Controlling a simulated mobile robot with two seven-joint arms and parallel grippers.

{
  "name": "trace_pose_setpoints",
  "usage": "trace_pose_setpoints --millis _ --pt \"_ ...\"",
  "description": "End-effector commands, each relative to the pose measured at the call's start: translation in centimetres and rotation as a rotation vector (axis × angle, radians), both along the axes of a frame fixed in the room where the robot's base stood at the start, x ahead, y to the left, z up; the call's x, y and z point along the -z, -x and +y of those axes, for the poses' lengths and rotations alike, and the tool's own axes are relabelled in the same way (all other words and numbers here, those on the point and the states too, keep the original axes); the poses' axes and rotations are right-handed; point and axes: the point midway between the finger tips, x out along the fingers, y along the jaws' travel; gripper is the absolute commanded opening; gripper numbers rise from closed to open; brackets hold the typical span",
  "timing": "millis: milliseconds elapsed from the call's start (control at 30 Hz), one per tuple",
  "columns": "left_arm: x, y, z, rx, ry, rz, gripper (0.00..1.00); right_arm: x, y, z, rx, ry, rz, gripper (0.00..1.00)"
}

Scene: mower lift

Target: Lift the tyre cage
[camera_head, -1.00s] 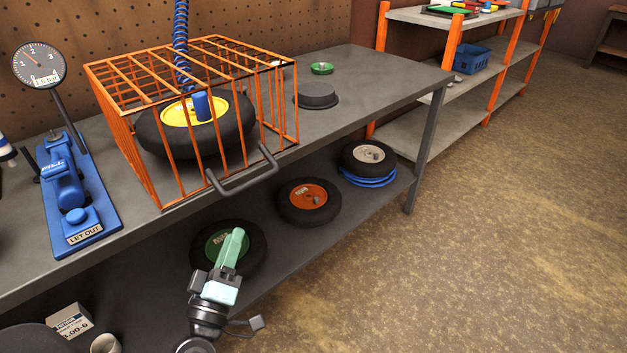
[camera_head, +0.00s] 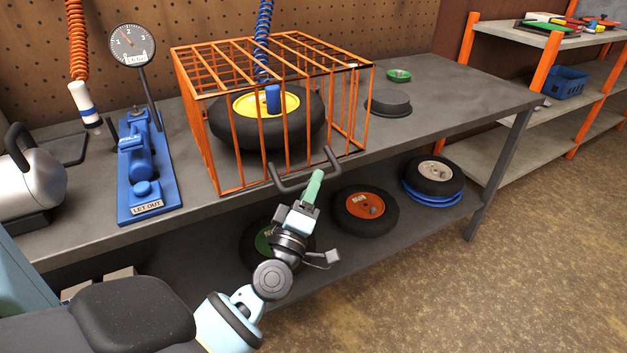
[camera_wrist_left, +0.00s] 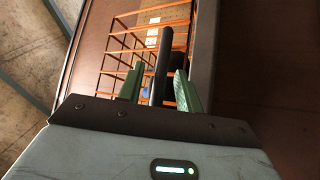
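The tyre cage (camera_head: 197,130) is an orange wire cage standing on the grey workbench, over a black tyre with a yellow hub (camera_head: 302,101). Its dark grey bar handle (camera_head: 285,188) sticks out at the front. My left gripper (camera_head: 315,181) is at the handle's front right part. In the left wrist view the green fingers (camera_wrist_left: 159,85) are open, and the handle bar (camera_wrist_left: 162,62) shows between them with gaps at both sides. I cannot tell whether a finger touches it. My right gripper is not in view.
A blue pump stand (camera_head: 147,170) with a gauge is left of the cage. A blue coiled hose (camera_head: 262,40) runs down into the cage. Several tyres are on the lower shelf (camera_head: 335,260).

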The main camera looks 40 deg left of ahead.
Motion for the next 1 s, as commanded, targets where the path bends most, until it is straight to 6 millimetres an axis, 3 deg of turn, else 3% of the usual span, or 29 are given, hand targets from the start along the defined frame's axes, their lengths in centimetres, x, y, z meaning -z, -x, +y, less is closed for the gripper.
trace_pose_setpoints --millis 433,700,1000 --pt "-0.44 -1.13 0.36 0.0 0.0 0.001 0.35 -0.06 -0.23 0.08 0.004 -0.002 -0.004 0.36" --pt "-0.44 -1.11 0.35 0.0 0.0 0.001 0.01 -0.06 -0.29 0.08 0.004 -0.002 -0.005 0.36" --pt "-0.47 -1.1 0.35 0.001 0.001 0.001 0.0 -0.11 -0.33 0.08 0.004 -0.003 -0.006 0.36"
